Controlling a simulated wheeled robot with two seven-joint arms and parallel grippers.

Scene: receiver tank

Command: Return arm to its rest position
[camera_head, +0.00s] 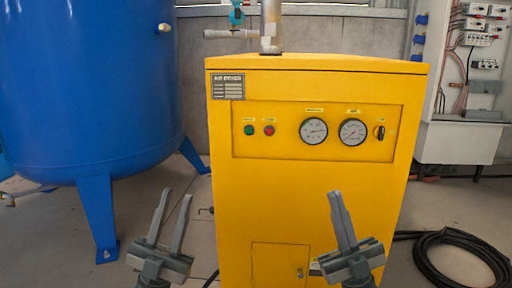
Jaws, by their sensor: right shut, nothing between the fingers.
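My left gripper (171,218) is at the bottom left, in front of the floor between the blue tank and the yellow cabinet. Its two fingers stand apart and point up, with nothing between them. My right gripper (338,208) is at the lower right, in front of the yellow cabinet's lower front. Its fingers are together and hold nothing. Both grippers appear clear of the cabinet and tank, though the gap in depth is hard to judge.
The yellow air dryer cabinet (310,200) stands ahead, with gauges, buttons and a black knob (380,132). A blue tank (85,90) on legs is at left. A black hose (462,262) lies coiled at right. An electrical panel (470,80) stands behind.

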